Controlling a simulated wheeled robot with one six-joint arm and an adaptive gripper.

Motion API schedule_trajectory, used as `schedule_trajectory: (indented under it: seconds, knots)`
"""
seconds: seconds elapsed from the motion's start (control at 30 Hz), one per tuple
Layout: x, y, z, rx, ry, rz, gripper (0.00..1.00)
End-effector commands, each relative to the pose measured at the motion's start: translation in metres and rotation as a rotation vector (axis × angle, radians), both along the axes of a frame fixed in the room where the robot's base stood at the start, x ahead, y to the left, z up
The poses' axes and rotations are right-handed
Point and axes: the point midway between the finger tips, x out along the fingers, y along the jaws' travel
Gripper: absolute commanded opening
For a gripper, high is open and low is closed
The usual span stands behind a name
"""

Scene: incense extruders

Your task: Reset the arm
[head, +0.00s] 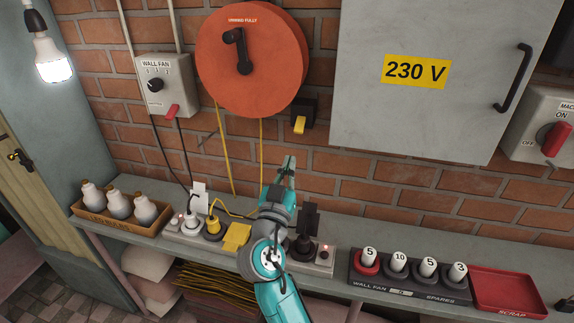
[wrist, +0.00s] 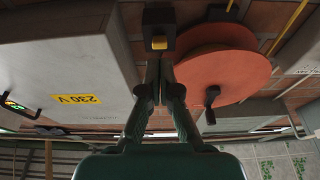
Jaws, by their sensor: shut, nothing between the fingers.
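My teal arm reaches up over the shelf in the head view. My gripper (head: 288,165) is in front of the brick wall, below the orange reel and the small black box with a yellow tab. In the wrist view my gripper (wrist: 160,62) points toward that black box (wrist: 159,28), with its two dark fingers together. It is shut and empty. The wrist picture is upside down compared with the head view. My arm hides part of the shelf and the middle of the power strip.
An orange reel (head: 270,75) and grey 230 V cabinet (head: 425,120) are on the wall. A wall fan switch (head: 158,98) is at left. The shelf holds a bulb crate (head: 97,222), plugs, a yellow tag (head: 237,237), a spares rack (head: 412,289) and a red scrap tray (head: 481,274).

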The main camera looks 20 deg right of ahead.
Motion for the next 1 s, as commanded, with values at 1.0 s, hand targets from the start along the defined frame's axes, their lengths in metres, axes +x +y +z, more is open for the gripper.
schedule_trajectory:
  seconds: [1.0]
  knots:
    - [-0.156,0.022,-0.229,-0.060,0.411,0.390,0.00]
